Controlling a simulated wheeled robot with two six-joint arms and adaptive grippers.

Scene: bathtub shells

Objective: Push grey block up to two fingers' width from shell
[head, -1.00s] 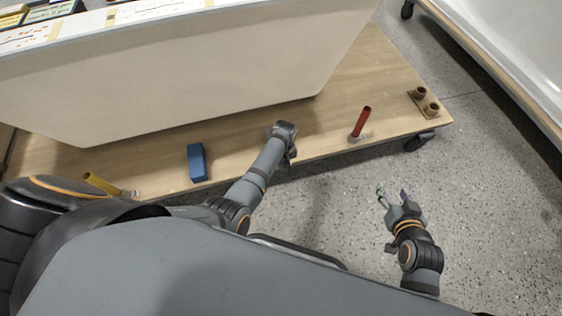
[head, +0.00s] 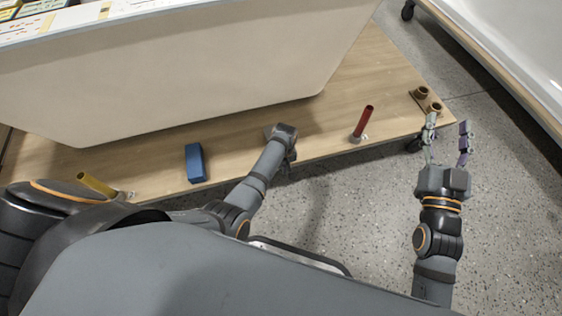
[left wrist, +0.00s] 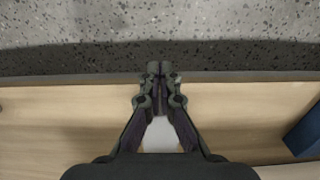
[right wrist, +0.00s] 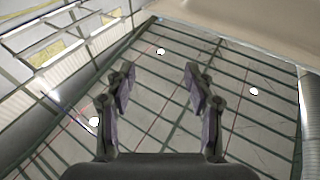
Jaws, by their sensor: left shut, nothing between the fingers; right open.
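The shell (head: 190,80) is a large pale beige panel-like body standing on a wooden deck. The grey block (head: 269,131) shows as a small grey patch beside my left gripper (head: 284,138), mostly hidden by it, a short way off the shell's lower edge. In the left wrist view a pale grey piece of it (left wrist: 162,134) shows between and behind the fingers. My left gripper (left wrist: 160,72) is shut and empty, low over the deck. Contact with the block cannot be told. My right gripper (head: 448,125) is open and empty, right of the deck's corner.
Another white tub (head: 520,45) is at upper right. Speckled floor is free in front.

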